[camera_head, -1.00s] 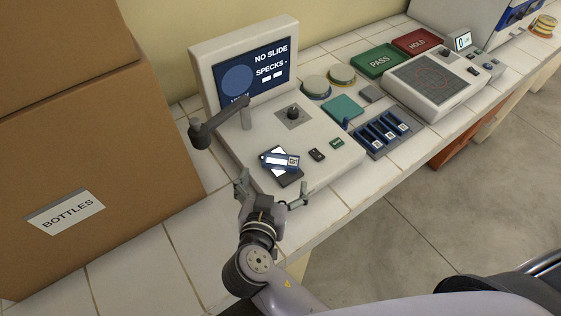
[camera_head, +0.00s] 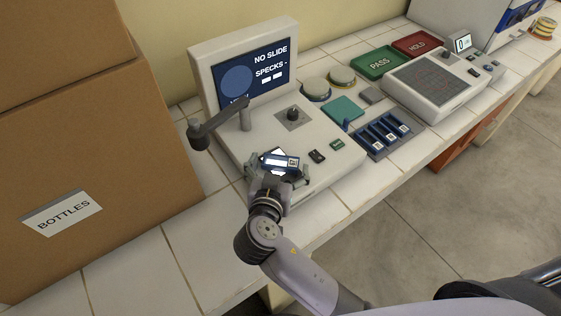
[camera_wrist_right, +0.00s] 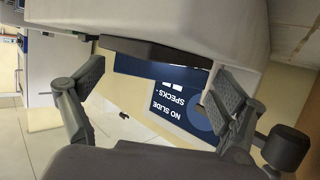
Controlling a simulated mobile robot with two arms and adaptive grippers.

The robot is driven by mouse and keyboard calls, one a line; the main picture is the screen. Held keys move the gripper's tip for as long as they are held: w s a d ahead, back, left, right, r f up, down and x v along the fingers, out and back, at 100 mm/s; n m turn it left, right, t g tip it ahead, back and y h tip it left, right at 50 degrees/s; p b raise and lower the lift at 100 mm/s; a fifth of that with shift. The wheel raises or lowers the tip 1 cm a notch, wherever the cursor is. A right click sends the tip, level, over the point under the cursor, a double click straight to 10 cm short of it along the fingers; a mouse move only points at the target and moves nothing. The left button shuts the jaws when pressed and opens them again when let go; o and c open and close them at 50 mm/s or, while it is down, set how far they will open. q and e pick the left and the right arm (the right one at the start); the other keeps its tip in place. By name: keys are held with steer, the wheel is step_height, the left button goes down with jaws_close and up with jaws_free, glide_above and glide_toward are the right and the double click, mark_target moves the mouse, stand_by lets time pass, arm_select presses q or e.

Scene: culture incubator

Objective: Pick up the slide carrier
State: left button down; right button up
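A blue slide carrier (camera_head: 283,162) with a white label lies on the dark stage plate of the pale slide viewer (camera_head: 325,185). My right gripper (camera_head: 279,166) is open at the viewer's front, with one finger on each side of the carrier. In the right wrist view, the fingers of my right gripper (camera_wrist_right: 163,88) stand wide apart. A dark blue strip, probably the carrier (camera_wrist_right: 150,70), shows between them beside the dark plate (camera_wrist_right: 155,51). Whether a finger touches the carrier cannot be told. My left gripper is not in view.
The viewer's screen (camera_head: 256,75) reads "NO SLIDE". A dark lever arm (camera_head: 215,122) rises left of the carrier. A blue rack (camera_head: 383,137) with several slots stands at right. A large "BOTTLES" box (camera_head: 80,160) fills the left. Green and red trays (camera_head: 379,62) lie behind.

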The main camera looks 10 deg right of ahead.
mark_target(279, 167)
steer(key=c, duration=1)
step_height(279, 167, up, 20)
steer(key=p, duration=1.5)
steer(key=shift+w+d+r+n+t+y+b, duration=0.2)
steer(key=shift+w+d+r+n+y+b, duration=0.6)
steer(key=shift+d+b, duration=0.95)
steer(key=shift+w+d+r+n+t+y+b, duration=0.3)
steer(key=shift+d+r+n+y+b, duration=0.6)
steer(key=shift+d+r+b, duration=0.8)
steer(key=shift+w+d+r+n+t+y+b, duration=0.1)
steer(key=shift+w+d+r+n+y+b, duration=0.8)
steer(key=shift+b, duration=1.2)
